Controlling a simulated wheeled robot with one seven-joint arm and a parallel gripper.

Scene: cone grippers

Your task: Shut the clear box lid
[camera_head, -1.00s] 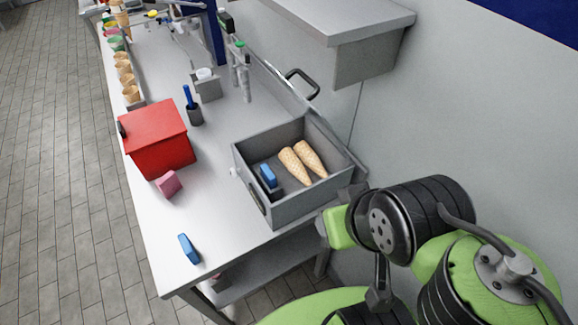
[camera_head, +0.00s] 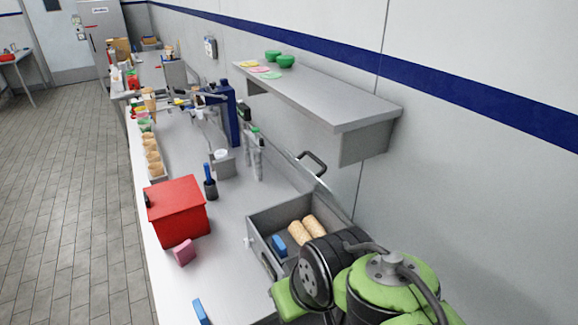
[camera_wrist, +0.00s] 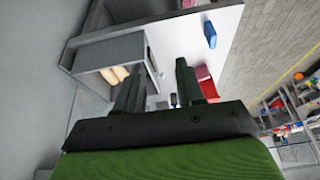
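The grey box (camera_head: 257,217) stands open at the near right of the bench in the head view, with two waffle cones (camera_head: 300,232) and a blue block (camera_head: 279,245) inside. Its clear lid is raised at the wall side; I make out mainly its thin edge and dark handle (camera_head: 313,163). My arm covers the box's near right part in the head view, and my fingers are not seen there. In the wrist view, my gripper (camera_wrist: 158,82) is open, with nothing between its fingers. The box (camera_wrist: 120,48) and cones (camera_wrist: 113,75) show beyond its left finger.
A red box (camera_head: 178,210), a pink block (camera_head: 184,252) and a blue block (camera_head: 201,311) are on the bench left of the grey box. A dark cup with a blue-handled tool (camera_head: 209,184) stands behind. A wall shelf (camera_head: 325,100) overhangs the bench's wall side.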

